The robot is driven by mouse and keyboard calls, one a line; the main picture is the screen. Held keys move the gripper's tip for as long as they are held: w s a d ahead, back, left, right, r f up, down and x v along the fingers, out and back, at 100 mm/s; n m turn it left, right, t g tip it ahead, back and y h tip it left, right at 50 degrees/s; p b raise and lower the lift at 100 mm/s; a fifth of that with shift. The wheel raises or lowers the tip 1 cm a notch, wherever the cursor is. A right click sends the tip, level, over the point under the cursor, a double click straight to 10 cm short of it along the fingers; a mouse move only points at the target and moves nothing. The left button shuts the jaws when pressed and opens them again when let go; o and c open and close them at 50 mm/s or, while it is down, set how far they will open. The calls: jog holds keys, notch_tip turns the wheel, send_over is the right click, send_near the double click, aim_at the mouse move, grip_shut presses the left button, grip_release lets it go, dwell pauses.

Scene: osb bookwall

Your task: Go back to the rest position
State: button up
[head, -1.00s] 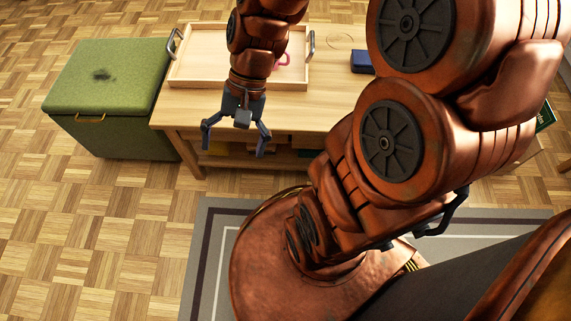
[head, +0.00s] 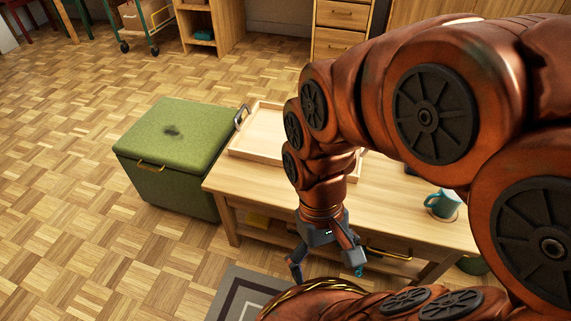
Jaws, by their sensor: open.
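My gripper (head: 327,270) hangs at the lower middle of the head view, fingers pointing down and spread apart. I see nothing held between them. It is in front of the near edge of the low wooden table (head: 390,220), above the rug side. My arm covers much of the table's middle and right.
A wooden tray (head: 262,155) with metal handles lies on the table, partly behind my arm. A teal mug (head: 442,203) stands on the table's right. A green storage box (head: 170,150) stands left of the table. A grey rug (head: 245,295) lies in front. Open parquet spreads left.

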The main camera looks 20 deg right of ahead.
notch_tip(320, 180, up, 39)
jog(key=w+t+p, duration=0.1)
jog(key=p, duration=3.5)
jog(key=shift+d+t+p, duration=0.2)
jog(key=shift+t+p, duration=0.2)
